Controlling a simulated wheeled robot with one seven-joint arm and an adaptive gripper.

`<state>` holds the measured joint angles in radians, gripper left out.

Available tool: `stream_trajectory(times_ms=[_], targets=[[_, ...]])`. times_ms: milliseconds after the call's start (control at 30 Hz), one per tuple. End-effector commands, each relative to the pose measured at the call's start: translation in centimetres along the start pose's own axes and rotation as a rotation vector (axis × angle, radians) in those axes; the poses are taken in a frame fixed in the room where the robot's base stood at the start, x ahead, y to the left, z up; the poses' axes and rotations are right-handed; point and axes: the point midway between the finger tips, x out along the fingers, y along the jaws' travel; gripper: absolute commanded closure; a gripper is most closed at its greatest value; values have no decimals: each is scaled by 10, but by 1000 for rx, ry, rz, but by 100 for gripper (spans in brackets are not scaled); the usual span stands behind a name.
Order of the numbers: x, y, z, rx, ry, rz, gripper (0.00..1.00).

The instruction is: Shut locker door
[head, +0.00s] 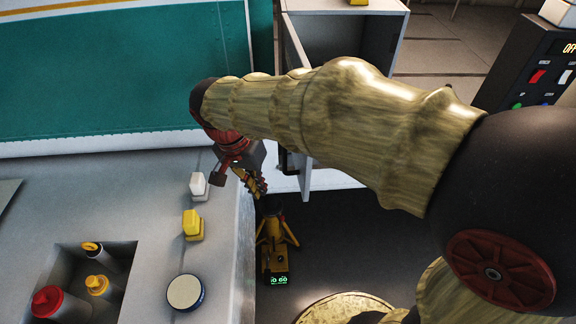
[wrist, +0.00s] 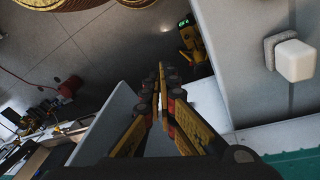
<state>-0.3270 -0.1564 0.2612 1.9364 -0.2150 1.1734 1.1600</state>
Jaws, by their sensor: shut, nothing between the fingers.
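The grey locker (head: 370,32) stands at the back centre, behind my arm. Its door (head: 295,50) stands open, swung out toward me on the locker's left side. A dark handle (head: 285,161) shows near the door's front edge. My gripper (head: 262,189) is shut and empty, pointing down in the gap between the counter and the door, left of the handle. In the wrist view the closed fingers (wrist: 162,72) are in the middle, with a pale panel (wrist: 108,112), likely the door, to their left. I cannot tell whether they touch it. My arm hides much of the locker.
The grey counter (head: 140,195) at left holds a white switch (head: 198,186), a yellow switch (head: 192,225) and a recess with bottles (head: 47,300). A yellow device (head: 275,245) stands on the floor below. A control box (head: 530,65) is at right.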

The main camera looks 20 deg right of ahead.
Motion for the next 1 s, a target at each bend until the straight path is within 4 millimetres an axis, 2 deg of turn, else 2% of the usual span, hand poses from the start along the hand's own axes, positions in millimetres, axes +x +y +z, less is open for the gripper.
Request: stream_trajectory(times_ms=[33,200,400,500,633,767,1000], targets=[[-12,-5,-5,87,6,25,100],[-28,-14,-18,449,46,94,100],[-39,-14,-29,827,105,130,100],[-41,-12,-31,947,124,135,100],[-42,-11,-32,1026,135,138,100],[-34,-9,-32,1041,137,139,100],[5,-1,-34,1039,137,142,100]])
